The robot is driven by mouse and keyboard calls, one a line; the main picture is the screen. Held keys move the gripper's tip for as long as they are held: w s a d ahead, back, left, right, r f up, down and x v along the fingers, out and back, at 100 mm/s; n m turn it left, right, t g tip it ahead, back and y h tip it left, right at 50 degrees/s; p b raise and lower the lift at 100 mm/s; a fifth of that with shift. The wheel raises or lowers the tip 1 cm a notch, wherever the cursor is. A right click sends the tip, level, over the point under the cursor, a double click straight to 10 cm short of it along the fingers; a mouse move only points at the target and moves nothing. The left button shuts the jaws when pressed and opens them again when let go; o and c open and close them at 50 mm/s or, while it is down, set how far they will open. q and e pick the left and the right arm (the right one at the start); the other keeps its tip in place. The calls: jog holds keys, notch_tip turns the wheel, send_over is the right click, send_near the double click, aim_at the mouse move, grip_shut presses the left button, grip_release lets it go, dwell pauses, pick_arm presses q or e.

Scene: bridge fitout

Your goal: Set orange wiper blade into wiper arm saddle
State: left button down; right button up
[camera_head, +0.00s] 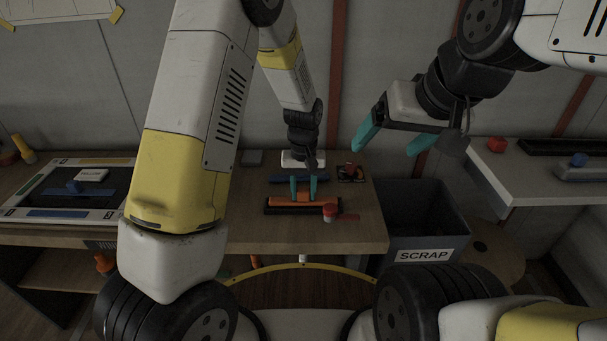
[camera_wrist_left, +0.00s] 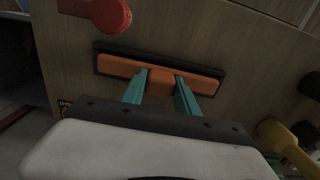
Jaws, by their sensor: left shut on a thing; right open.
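The orange wiper blade (camera_head: 283,199) lies along a black strip on the middle table. In the left wrist view the blade (camera_wrist_left: 120,67) has a raised orange block at its centre and a black edge around it. My left gripper (camera_head: 303,189) points down at the blade; its teal fingers (camera_wrist_left: 161,88) stand on either side of the central block, closed on it. Whether the blade is lifted clear of the table I cannot tell. My right gripper (camera_head: 394,145) is open and empty, raised to the right of the table. I cannot pick out the wiper arm saddle for certain.
A red-knobbed tool (camera_head: 331,211) lies by the blade's right end. A blue bar (camera_head: 286,180) lies behind it. A grey SCRAP bin (camera_head: 425,225) stands right of the table. A framed dark board (camera_head: 110,205) with a blue part is at left; a shelf (camera_head: 540,188) is at right.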

aim_at(303, 189)
pick_arm(q)
jog(key=shift+f, duration=0.2)
dwell(0.4)
jog(key=shift+f, duration=0.3)
jog(key=c, duration=0.9)
grip_release()
jog(key=shift+o, duration=0.2)
jog(key=shift+r, duration=0.15)
notch_tip(303, 189, up, 8)
jog(key=shift+f, duration=0.2)
